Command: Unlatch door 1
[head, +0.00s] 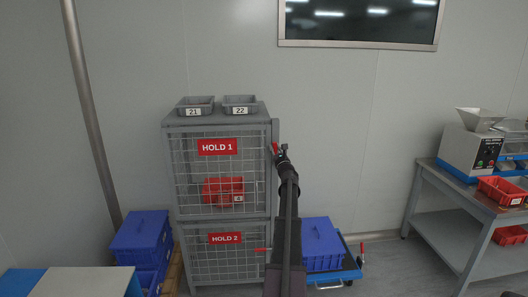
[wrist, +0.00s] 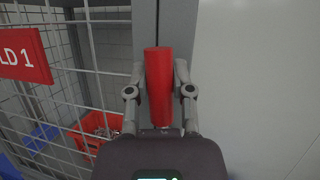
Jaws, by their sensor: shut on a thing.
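Door 1 (head: 189,171) is the upper mesh door of the grey cage cabinet, with a red HOLD 1 sign (head: 217,147); it looks closed. The sign also shows at the left of the wrist view (wrist: 24,55). The red latch handle (wrist: 158,85) of door 1 stands upright in the wrist view, beside the grey post. My gripper (wrist: 160,95) is shut on this handle, one finger on each side. In the head view my gripper (head: 281,152) is at the cabinet's right edge, and the handle is mostly hidden there.
Behind door 1 is a red bin (head: 214,188). Door 2 below has a HOLD 2 sign (head: 225,238) and a red handle (head: 263,249). Grey trays 21 (head: 194,104) and 22 (head: 240,102) stand on top. Blue crates (head: 140,235) flank the cabinet. A bench (head: 440,185) stands right.

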